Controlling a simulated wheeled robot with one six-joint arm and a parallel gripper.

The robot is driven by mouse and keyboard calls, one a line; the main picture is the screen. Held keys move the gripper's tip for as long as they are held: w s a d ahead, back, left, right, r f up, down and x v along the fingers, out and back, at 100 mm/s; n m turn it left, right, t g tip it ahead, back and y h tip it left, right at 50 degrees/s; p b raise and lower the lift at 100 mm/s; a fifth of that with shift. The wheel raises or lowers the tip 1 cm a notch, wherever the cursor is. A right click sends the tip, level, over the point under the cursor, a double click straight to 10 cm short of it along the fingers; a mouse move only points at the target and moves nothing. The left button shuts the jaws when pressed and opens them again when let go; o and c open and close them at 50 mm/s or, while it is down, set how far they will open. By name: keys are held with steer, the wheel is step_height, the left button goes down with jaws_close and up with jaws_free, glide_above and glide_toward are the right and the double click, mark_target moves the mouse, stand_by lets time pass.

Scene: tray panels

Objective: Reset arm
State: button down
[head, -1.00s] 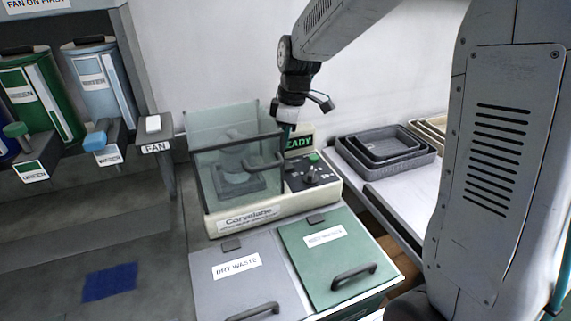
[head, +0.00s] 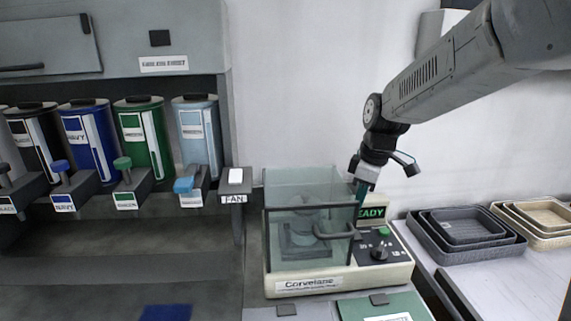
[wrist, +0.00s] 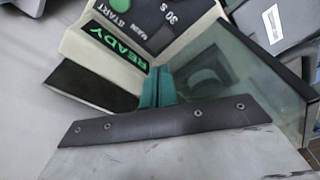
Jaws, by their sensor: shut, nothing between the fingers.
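My gripper (head: 361,190) points down just behind the Corvelane machine (head: 338,281), beside the machine's green READY display (head: 372,212). In the wrist view its teal fingers (wrist: 158,87) are together with nothing between them. The READY sign (wrist: 118,47) and the START and 30 s control panel lie beyond the fingers there. The machine's clear glass box (head: 310,190) stands to the left of the gripper in the head view. I cannot tell whether the fingers touch the machine.
Black, navy, green and light blue canisters (head: 198,140) stand on the left above levers. A FAN switch (head: 235,182) sits beside them. Dark nested trays (head: 465,232) and tan trays (head: 540,218) lie on the right table. A green waste lid (head: 385,306) is in front.

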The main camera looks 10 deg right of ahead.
steer(key=s+d+r+m, duration=0.1)
steer(key=s+m, duration=0.4)
steer(key=s, duration=1)
steer(key=s+d+r+m+h, duration=0.1)
steer(key=s+r+m, duration=0.2)
steer(key=s, duration=1.2)
steer(key=m, duration=0.3)
steer(key=shift+d+r+m, duration=0.3)
steer(key=shift+d+r, duration=0.05)
steer(key=shift+d, duration=0.05)
